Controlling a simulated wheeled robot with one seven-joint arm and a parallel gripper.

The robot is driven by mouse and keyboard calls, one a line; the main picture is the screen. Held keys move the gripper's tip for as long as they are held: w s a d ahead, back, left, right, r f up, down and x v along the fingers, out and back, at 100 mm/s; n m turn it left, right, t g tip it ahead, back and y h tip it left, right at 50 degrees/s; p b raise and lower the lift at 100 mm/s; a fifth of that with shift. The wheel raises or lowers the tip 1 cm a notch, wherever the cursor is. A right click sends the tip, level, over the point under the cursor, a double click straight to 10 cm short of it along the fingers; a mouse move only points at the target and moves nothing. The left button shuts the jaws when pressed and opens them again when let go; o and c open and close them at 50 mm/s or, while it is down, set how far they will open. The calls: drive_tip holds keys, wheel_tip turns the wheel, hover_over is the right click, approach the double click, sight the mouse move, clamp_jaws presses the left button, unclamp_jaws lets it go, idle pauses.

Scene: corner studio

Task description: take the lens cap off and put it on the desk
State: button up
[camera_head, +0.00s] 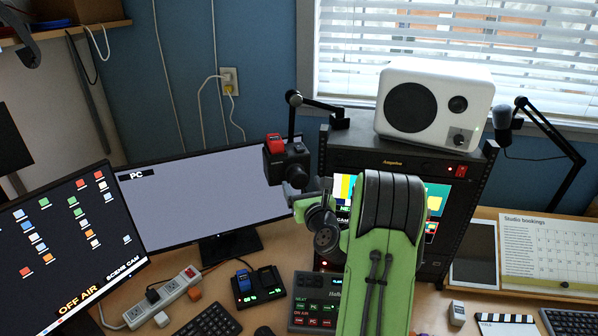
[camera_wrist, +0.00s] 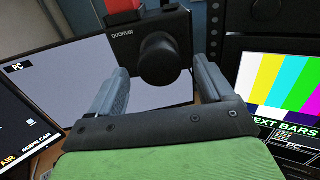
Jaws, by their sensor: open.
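A black camera (camera_head: 281,160) with a red block on top hangs from a jointed black arm in front of the blue wall. In the wrist view the camera body (camera_wrist: 122,44) is close ahead, marked QUORVIN. Its round black lens end (camera_wrist: 160,58) faces me, and I take the dark front to be the lens cap. My gripper (camera_wrist: 165,85) is open, with one grey finger on each side of and below the lens end; nothing is between them. In the head view my gripper (camera_head: 310,192) is just below and right of the camera, partly hidden by my green arm. The desk (camera_head: 459,290) is light wood.
A PC monitor (camera_head: 180,205) stands behind the camera. A black rack (camera_head: 470,190) carries a white speaker (camera_head: 433,100). A power strip (camera_head: 165,298), charger (camera_head: 258,287), control panel (camera_head: 313,303) and keyboard (camera_head: 212,322) crowd the desk. A small patch is bare right of my arm.

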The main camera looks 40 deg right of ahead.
drive_tip(key=shift+w+d, duration=0.15)
drive_tip(key=shift+w, duration=0.3)
drive_tip(key=shift+p, duration=0.35)
idle(0.7)
drive_tip(key=shift+c, duration=0.3)
drive_tip(key=c, duration=1.4)
drive_tip(key=shift+s, duration=0.2)
drive_tip(key=shift+b+v, duration=2.5)
drive_tip(key=shift+v, duration=0.4)
drive_tip(key=shift+w+f, duration=0.1)
